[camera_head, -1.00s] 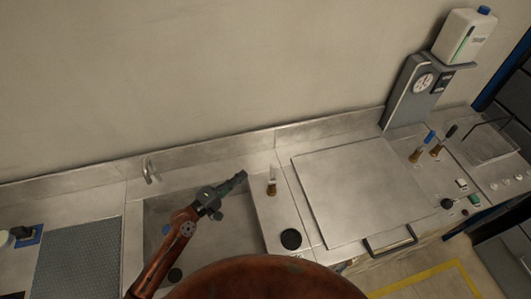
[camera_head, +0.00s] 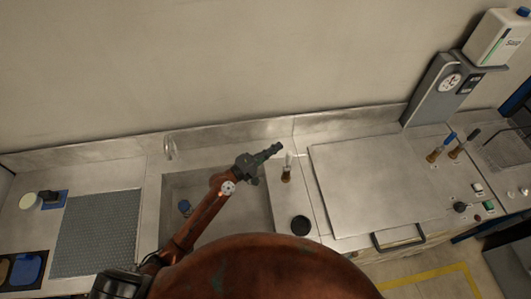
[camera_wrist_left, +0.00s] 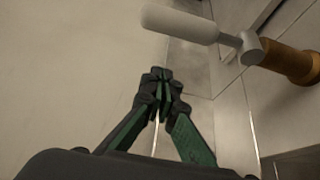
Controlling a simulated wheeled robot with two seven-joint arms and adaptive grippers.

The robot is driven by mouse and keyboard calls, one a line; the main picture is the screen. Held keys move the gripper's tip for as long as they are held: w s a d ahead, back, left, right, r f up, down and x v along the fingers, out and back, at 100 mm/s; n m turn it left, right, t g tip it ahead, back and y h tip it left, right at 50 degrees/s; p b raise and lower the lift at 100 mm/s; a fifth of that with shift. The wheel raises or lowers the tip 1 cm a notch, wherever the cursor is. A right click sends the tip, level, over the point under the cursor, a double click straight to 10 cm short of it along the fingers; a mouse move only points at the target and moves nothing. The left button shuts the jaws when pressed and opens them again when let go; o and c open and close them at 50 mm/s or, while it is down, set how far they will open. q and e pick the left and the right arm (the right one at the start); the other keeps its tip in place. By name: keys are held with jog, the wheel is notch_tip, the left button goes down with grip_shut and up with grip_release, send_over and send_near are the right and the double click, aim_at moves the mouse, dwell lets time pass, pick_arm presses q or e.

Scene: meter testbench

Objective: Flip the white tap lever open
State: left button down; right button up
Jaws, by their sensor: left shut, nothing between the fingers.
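The white tap lever (camera_head: 288,159) stands up from a brass tap (camera_head: 286,175) on the metal counter, just right of the sink. In the left wrist view the white lever (camera_wrist_left: 180,23) lies across the top, joined by a metal stem to the brass body (camera_wrist_left: 288,63). My left gripper (camera_head: 278,149) is shut and empty, a little left of and behind the lever in the head view. Its closed fingertips (camera_wrist_left: 160,76) show below the lever in the wrist view. I cannot tell whether they touch it; they look apart. My right gripper is out of view.
A blue-handled tap (camera_head: 441,147) and a black-handled tap (camera_head: 465,144) stand farther right, past a large metal plate (camera_head: 375,190). A round black disc (camera_head: 300,225) lies near the white tap. A faucet (camera_head: 169,147) rises behind the sink. The wall runs along the back.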

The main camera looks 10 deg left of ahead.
aim_at(288, 161)
pick_arm(q)
jog(key=s+d+p, duration=0.1)
jog(key=s+d, duration=0.1)
jog(key=s, duration=0.1)
jog(key=shift+d+p, duration=0.15)
jog(key=shift+p, duration=0.25)
jog(key=shift+s, duration=0.1)
